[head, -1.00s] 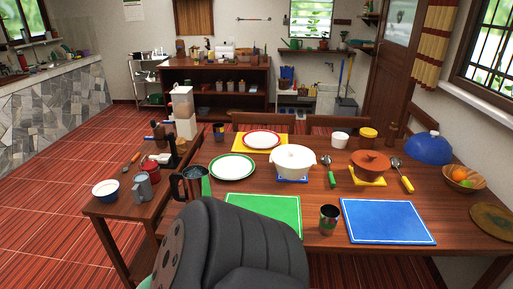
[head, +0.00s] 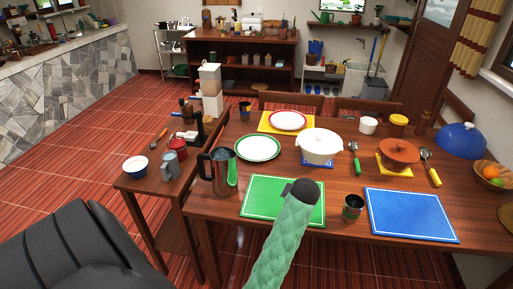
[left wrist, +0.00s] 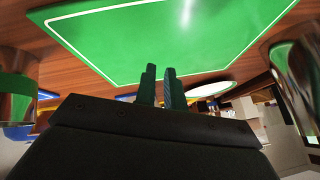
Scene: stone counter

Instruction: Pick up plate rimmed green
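The green-rimmed plate (head: 258,148) is white and lies flat on the wooden table, behind the green board (head: 256,199) and left of the white pot. In the left wrist view a white plate (left wrist: 211,89) shows small beyond the green board (left wrist: 130,35); its rim colour is unclear. My left gripper, dark at the end of a green arm, is over the green board in the head view (head: 303,190), nearer the front than the plate. The left wrist view shows its two fingers (left wrist: 159,85) with a narrow gap and nothing between them. My right gripper is not in view.
A steel pitcher (head: 217,174) stands left of the green board. A metal cup (head: 352,207) stands between it and the blue board (head: 411,215). The white pot (head: 320,147) is right of the plate. The red-rimmed plate (head: 288,120) lies behind on a yellow mat.

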